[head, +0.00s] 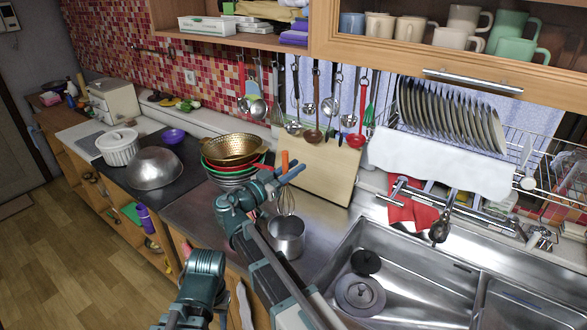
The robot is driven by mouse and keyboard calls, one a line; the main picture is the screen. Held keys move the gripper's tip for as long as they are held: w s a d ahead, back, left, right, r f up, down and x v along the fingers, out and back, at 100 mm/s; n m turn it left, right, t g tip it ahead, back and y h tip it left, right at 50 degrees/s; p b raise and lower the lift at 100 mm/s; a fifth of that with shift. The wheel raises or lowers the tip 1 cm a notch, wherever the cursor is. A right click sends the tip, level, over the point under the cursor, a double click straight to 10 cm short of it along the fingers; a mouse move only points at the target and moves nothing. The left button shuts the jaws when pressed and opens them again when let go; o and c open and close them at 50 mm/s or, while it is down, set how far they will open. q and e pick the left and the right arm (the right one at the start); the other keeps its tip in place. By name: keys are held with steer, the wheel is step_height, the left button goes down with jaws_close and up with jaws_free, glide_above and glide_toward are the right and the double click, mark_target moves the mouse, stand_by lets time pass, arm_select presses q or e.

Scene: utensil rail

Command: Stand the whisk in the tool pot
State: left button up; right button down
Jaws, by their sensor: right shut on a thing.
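The whisk has an orange handle (285,159) and a wire head (286,201). My right gripper (289,174), with blue fingers, is shut on the whisk's handle and holds it roughly upright, wires down. The tool pot (287,244) is a plain metal cylinder on the steel counter, left of the sink. The lower end of the wires shows close to the pot's far rim. I cannot tell whether it is above the opening or behind it. Part of my left arm shows at the lower left, but its gripper does not.
A wooden board (313,172) leans behind the pot, below a rail of hanging utensils. Stacked bowls with a gold colander (234,147) stand to the left. The sink (400,285) is on the right, with a red cloth (413,211) behind it. Counter around the pot is mostly clear.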

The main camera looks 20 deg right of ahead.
step_height(320, 180, down, 10)
steer(key=b, duration=0.9)
steer(key=shift+r, duration=0.2)
steer(key=c, duration=0.6)
jaws_free()
steer(key=shift+c, duration=0.2)
steer(key=shift+s+a, duration=0.1)
